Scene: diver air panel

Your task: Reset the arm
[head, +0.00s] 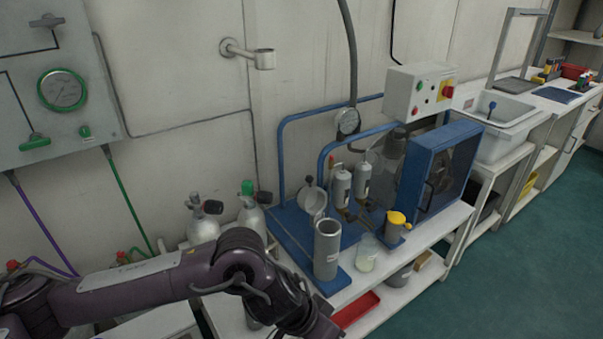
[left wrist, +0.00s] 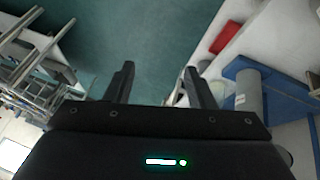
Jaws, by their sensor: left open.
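My left arm (head: 150,285) comes in from the left in the head view and reaches across the front of the workbench. Its gripper is cut off by the bottom edge there. In the left wrist view my left gripper (left wrist: 158,85) is open, its two fingers apart with nothing between them. Beyond the fingers lies green floor. The grey upright cylinder (head: 327,250) on the blue base stands just right of the arm; it also shows to the right of the fingers in the left wrist view (left wrist: 248,92). My right gripper is in neither view.
The bench holds a blue-framed compressor (head: 437,170), a beaker (head: 366,255) and a yellow-topped cup (head: 395,225). Gas cylinders (head: 203,222) stand behind my arm. A gauge panel (head: 62,85) hangs on the left wall. A red tray (head: 357,308) lies low. Floor at right is clear.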

